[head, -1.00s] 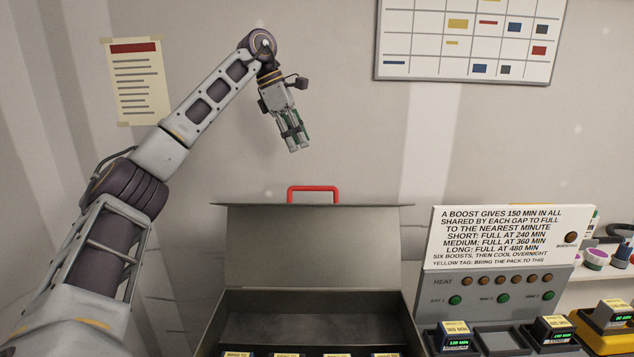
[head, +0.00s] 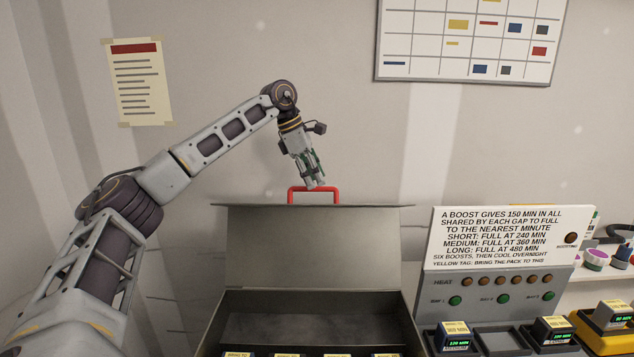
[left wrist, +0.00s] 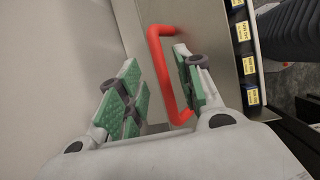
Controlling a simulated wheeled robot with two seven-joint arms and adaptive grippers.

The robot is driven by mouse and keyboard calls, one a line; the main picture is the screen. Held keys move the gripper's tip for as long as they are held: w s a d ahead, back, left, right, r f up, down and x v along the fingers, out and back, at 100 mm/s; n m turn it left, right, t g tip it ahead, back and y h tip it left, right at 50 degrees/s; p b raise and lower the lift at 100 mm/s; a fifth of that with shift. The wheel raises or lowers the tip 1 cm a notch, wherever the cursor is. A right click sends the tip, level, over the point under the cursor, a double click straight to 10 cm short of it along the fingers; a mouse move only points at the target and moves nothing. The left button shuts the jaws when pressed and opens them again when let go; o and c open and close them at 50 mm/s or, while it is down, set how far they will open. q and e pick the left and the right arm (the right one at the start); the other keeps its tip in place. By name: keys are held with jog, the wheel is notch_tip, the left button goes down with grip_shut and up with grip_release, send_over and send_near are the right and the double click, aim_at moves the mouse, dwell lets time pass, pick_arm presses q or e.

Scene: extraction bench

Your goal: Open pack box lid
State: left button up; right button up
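The pack box (head: 232,318) stands at the bottom centre of the head view. Its grey lid (head: 310,250) is raised, standing up at the back of the box, with a red handle (head: 314,190) on its top edge. My left gripper (head: 315,186) is at the handle, pointing down. In the left wrist view its green-padded fingers are apart, and the red handle (left wrist: 162,75) runs between them, closer to the right-hand finger. I cannot tell whether that finger touches it. My right gripper is not in view.
Several yellow-labelled packs (head: 287,355) sit in the box. Right of it stands a heat panel (head: 492,288) with a sign and packs (head: 454,335) in front. A yellow holder (head: 590,340) is at far right. The wall above the lid is clear.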

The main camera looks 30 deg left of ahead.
pick_arm(q)
jog(key=shift+x, duration=1.2)
grip_shut()
